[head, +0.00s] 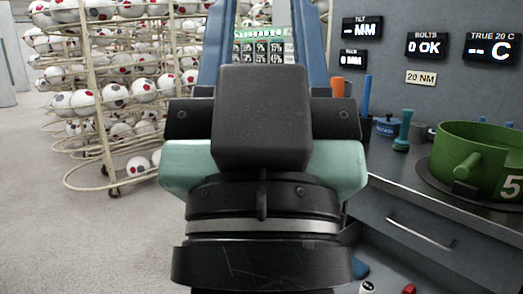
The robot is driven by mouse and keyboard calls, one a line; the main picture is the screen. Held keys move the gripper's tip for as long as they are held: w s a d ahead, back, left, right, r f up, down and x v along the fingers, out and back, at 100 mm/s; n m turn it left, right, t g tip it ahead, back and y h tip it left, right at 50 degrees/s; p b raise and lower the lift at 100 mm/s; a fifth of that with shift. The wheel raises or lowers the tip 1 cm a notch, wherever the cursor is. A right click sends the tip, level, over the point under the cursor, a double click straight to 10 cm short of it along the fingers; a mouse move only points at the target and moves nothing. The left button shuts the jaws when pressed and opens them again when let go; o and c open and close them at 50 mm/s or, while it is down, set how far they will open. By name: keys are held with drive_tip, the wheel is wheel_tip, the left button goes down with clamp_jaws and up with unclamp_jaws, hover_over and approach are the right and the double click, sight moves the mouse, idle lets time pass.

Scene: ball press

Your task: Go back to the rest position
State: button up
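My own black and mint-green arm fills the middle of the head view, close to the camera, and rises from the bottom edge. My arm hides much of what lies straight ahead.
Wire racks of balls (115,95) stand on the left, with open grey floor (60,225) before them. On the right, a dark bench (395,172) with a drawer carries a green ring (472,160), a teal dumbbell-shaped item (404,128) and displays (427,46) behind.

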wheel_tip(320, 180, up, 31)
drive_tip(key=p, duration=3.1)
drive_tip(key=shift+r, duration=0.15)
